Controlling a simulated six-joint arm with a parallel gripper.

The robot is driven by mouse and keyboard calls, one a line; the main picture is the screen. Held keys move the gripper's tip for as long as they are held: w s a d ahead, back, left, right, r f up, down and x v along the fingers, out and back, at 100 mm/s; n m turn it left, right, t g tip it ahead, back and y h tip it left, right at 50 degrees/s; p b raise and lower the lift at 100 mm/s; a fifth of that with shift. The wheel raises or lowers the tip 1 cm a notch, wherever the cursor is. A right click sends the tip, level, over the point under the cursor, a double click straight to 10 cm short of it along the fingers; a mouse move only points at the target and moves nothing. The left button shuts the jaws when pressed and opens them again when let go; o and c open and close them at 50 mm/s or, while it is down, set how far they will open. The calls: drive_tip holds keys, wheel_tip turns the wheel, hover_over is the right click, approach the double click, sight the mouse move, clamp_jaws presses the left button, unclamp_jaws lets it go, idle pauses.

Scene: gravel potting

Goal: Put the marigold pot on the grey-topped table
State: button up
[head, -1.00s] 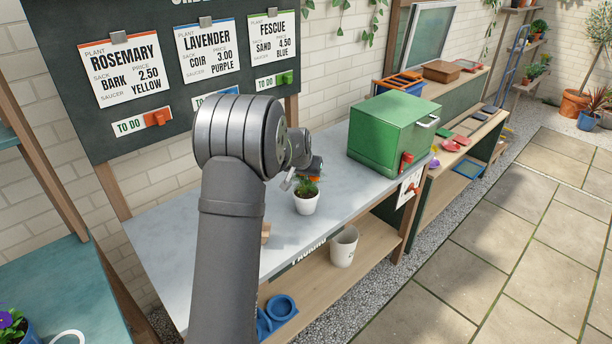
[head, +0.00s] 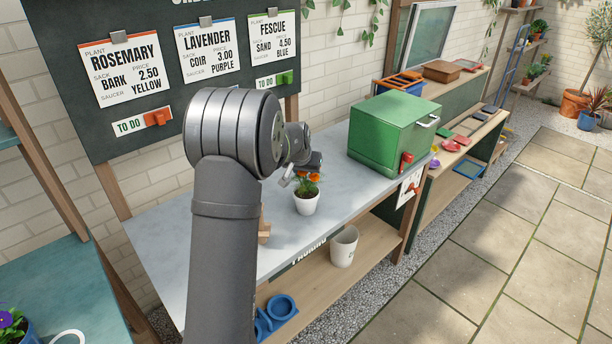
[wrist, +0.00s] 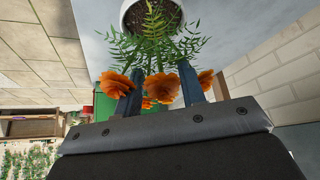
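The marigold pot (head: 306,205) is white, with green leaves and orange flowers, and stands upright on the grey-topped table (head: 335,172). In the wrist view the pot (wrist: 150,22) is at the top edge, partly cut off. My gripper (head: 290,179) is just behind and left of the plant in the head view. In the wrist view my gripper (wrist: 158,80) has its two fingers apart, with orange flowers and leaves in front of and between them. The pot lies beyond the fingertips, and nothing is clamped.
A green box (head: 392,135) stands on the table right of the pot. A small wooden item (head: 264,228) is partly hidden by my arm. On the lower shelf are a white bucket (head: 344,247) and blue saucers (head: 277,314). Grey tabletop is clear around the pot.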

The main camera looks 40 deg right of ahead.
drive_tip(key=v, duration=0.9)
drive_tip(key=shift+a+r, duration=0.2)
drive_tip(key=shift+r, duration=0.15)
drive_tip(key=shift+s, duration=0.1)
drive_tip(key=x, duration=1.2)
drive_tip(key=shift+r, duration=1.15)
drive_tip(key=shift+f, duration=0.15)
